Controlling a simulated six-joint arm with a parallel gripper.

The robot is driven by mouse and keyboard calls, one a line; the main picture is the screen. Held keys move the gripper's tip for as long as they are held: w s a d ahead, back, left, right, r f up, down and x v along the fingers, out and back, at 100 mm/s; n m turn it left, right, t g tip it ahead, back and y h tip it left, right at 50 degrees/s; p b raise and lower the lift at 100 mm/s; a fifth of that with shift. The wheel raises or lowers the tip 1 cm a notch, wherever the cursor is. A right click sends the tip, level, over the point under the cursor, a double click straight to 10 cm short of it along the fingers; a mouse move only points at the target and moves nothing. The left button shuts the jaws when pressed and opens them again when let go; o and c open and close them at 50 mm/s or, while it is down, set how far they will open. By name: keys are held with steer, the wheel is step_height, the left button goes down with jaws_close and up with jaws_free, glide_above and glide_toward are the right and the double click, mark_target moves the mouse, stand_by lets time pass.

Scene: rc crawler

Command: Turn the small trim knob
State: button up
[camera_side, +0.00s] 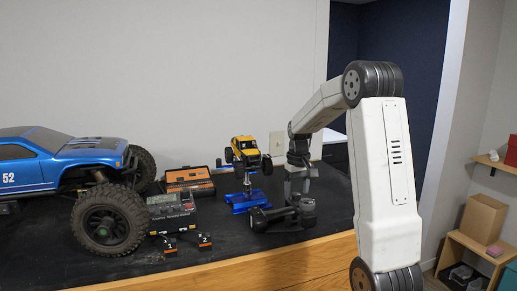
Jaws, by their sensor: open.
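A black device with rounded parts (280,214), which looks like a radio controller, lies on the dark bench mat near the front edge. The small trim knob cannot be made out at this size. My gripper (298,193) points down just above the right part of the device, with its jaws open. I cannot tell whether the fingers touch it, and nothing is seen held between them.
A large blue truck (60,165) fills the left. A display box (171,208), orange case (189,179), numbered blocks (170,245) and yellow crawler (245,150) above a blue stand (249,198) are nearby. The dark mat (225,245) is clear in front.

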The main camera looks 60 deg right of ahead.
steer(key=shift+f, duration=0.5)
jaws_close()
steer(key=shift+m, duration=1.2)
jaws_free()
